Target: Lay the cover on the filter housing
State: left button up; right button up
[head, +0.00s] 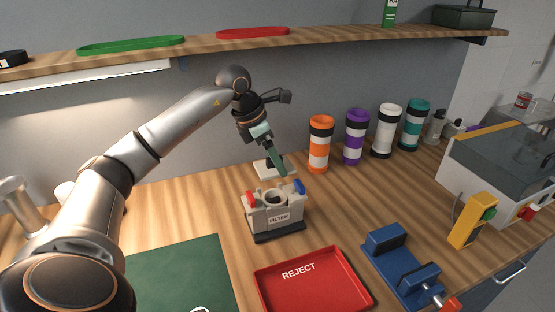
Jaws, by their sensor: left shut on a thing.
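The filter housing (261,218) is a beige block with a "FILTER" label, on a dark base near the middle of the table. A round opening shows in its top, with a red part on its left and a blue part on its right. My left gripper (281,170) points down just behind and above the housing, shut on the pale flat cover (262,170). The cover shows beside and behind the fingers, partly hidden by them. It is apart from the housing top in the picture; its exact height is hard to tell. My right gripper is out of view.
A red REJECT tray (312,285) and a green mat (180,275) lie in front. A blue vise (390,255) is at right. Several striped tubes (319,145) stand along the wall at right. A shelf (330,43) runs above. Bare table lies left of the housing.

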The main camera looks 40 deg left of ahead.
aim_at(271, 167)
pick_arm(q)
notch_tip(271, 167, down, 4)
jog(key=shift+r+b, duration=0.1)
jog(key=shift+b, duration=1.15)
jog(key=shift+f, duration=0.35)
jog(key=shift+f+b, duration=1.5)
jog(key=shift+f, duration=0.7)
jog(key=o, duration=1.2)
